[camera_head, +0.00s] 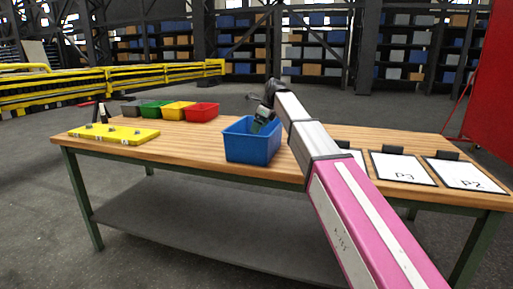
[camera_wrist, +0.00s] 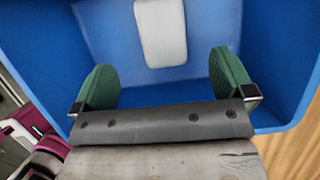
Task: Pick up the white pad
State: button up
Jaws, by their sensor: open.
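The white pad (camera_wrist: 161,32) is a rounded white rectangle inside the blue bin (camera_wrist: 215,20), seen in the wrist view at the top middle, against the bin's blue inner surface. My gripper (camera_wrist: 162,85) has two green fingers spread wide apart with nothing between them. It is at the bin, with the pad beyond the fingertips and apart from them. In the head view, my gripper (camera_head: 262,120) reaches down into the blue bin (camera_head: 252,148) on the wooden table. The pad is hidden there by the bin's wall.
The wooden table (camera_head: 190,150) also holds red (camera_head: 202,112), yellow (camera_head: 178,111), green (camera_head: 154,109) and grey bins behind left. A yellow plate (camera_head: 113,134) lies at the left end. Clipboards (camera_head: 402,168) lie at the right. The blue bin's walls surround the fingers.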

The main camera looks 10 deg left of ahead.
jog(key=x, duration=0.9)
jog(key=shift+w, duration=0.1)
jog(key=c, duration=1)
